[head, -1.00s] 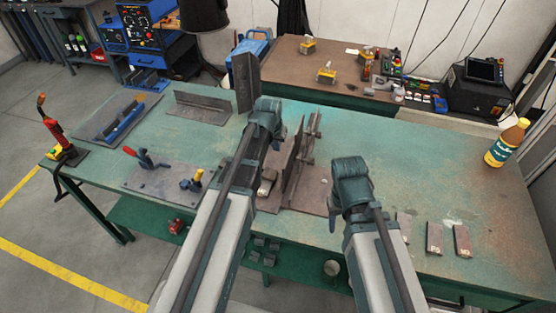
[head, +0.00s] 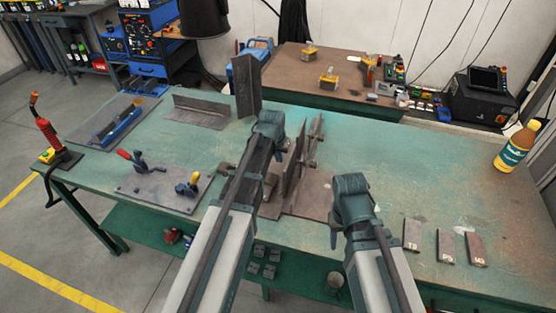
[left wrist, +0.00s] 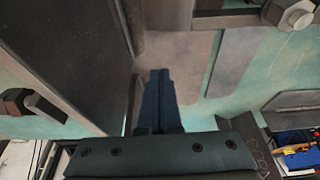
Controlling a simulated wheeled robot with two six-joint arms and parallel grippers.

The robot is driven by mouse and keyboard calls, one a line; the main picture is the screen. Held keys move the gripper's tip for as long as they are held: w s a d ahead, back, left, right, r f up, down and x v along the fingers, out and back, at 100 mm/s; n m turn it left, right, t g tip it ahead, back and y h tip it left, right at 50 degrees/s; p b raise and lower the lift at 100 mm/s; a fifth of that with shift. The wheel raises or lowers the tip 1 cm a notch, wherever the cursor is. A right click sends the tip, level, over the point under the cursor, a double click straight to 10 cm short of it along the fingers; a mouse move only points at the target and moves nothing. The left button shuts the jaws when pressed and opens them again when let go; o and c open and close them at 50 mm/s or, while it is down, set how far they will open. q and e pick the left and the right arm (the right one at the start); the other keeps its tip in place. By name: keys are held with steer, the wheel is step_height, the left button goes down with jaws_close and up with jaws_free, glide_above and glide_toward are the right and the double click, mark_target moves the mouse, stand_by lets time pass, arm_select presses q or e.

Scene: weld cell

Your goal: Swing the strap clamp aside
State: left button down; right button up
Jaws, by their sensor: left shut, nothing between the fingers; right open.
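A steel fixture with upright plates (head: 292,165) stands mid-bench, partly hidden by my left arm. A bolt-ended part (head: 228,168) shows left of that arm; whether it belongs to the strap clamp is unclear. In the left wrist view a metal bar (left wrist: 228,18) with a large hex bolt (left wrist: 291,14) crosses the top right, likely the strap clamp. My left gripper (left wrist: 160,78) is shut and empty, apart from that bar, with a big dark plate (left wrist: 65,55) to its left. In the head view its fingers are hidden behind the wrist. My right gripper (head: 334,238) is open above the bench front.
A plate with red and yellow-handled toggle clamps (head: 160,188) lies left. An angle piece (head: 200,112) and a tall steel column (head: 246,85) stand behind. Several marked tiles (head: 445,246) lie right, and a bottle (head: 515,145) stands at the right edge. The right bench top is mostly clear.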

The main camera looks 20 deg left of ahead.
arm_select(q)
steer(key=b+x, duration=0.2)
steer(key=x, duration=0.1)
steer(key=shift+f, duration=0.3)
arm_select(e)
step_height(320, 180, down, 3)
steer(key=shift+f, duration=0.2)
arm_select(q)
steer(key=s, duration=0.4)
steer(key=shift+a+r, duration=0.1)
steer(key=shift+r, duration=0.1)
arm_select(e)
steer(key=shift+r, duration=0.25)
